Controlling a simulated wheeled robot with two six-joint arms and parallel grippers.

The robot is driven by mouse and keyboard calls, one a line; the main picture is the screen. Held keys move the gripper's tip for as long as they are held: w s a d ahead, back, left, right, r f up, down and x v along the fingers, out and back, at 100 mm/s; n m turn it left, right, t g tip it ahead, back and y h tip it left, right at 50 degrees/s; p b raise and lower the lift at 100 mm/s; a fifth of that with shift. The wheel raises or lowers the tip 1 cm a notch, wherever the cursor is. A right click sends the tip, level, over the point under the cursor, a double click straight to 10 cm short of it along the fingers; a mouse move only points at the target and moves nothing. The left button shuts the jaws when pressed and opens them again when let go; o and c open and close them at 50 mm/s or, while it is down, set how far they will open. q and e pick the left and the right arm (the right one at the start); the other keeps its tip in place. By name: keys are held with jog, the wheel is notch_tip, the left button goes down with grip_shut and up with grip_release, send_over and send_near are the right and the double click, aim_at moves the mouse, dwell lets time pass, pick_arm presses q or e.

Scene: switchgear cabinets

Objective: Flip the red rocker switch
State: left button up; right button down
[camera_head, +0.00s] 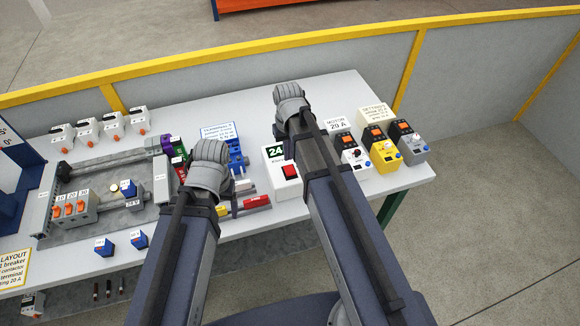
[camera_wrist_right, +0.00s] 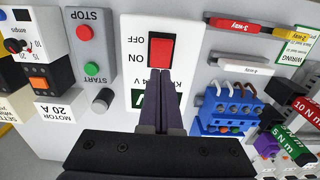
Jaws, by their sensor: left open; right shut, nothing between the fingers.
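The red rocker switch (camera_head: 290,171) sits on the face of a white box (camera_head: 286,190) with a green 24 display, left of my right arm. In the right wrist view the switch (camera_wrist_right: 161,50) is upright in the picture, with upside-down OFF and ON lettering beside it. My right gripper (camera_wrist_right: 167,73) is shut and empty. Its fingertips overlap the lower edge of the switch in that view; I cannot tell whether they touch it. My right gripper is hidden in the head view. My left arm reaches over the table, but its gripper is not visible.
A grey STOP button station (camera_wrist_right: 90,45) stands close beside the box. Several breaker units (camera_head: 385,153) stand at the table's right end. A blue terminal block (camera_wrist_right: 228,105) and coloured connectors crowd the other side. A grey wall with yellow edging runs behind the table.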

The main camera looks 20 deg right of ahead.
aim_at(288, 167)
notch_tip(288, 167, up, 3)
jog(key=p, duration=0.2)
jog(key=shift+r+p, duration=0.1)
jog(key=shift+p, duration=0.25)
jog(key=shift+s+a+f, duration=0.2)
jog(key=s+a+f+n+b, duration=0.1)
jog(key=s+a+f+b, duration=0.3)
jog(key=s, duration=0.3)
jog(key=s+a+f+n+h+b, duration=0.1)
jog(key=s+a+f+n+b, duration=0.1)
jog(key=s+a+f+b, duration=0.3)
jog(key=shift+s+a+f+b, duration=0.2)
jog(key=shift+s+a+b, duration=0.35)
jog(key=shift+s, duration=0.4)
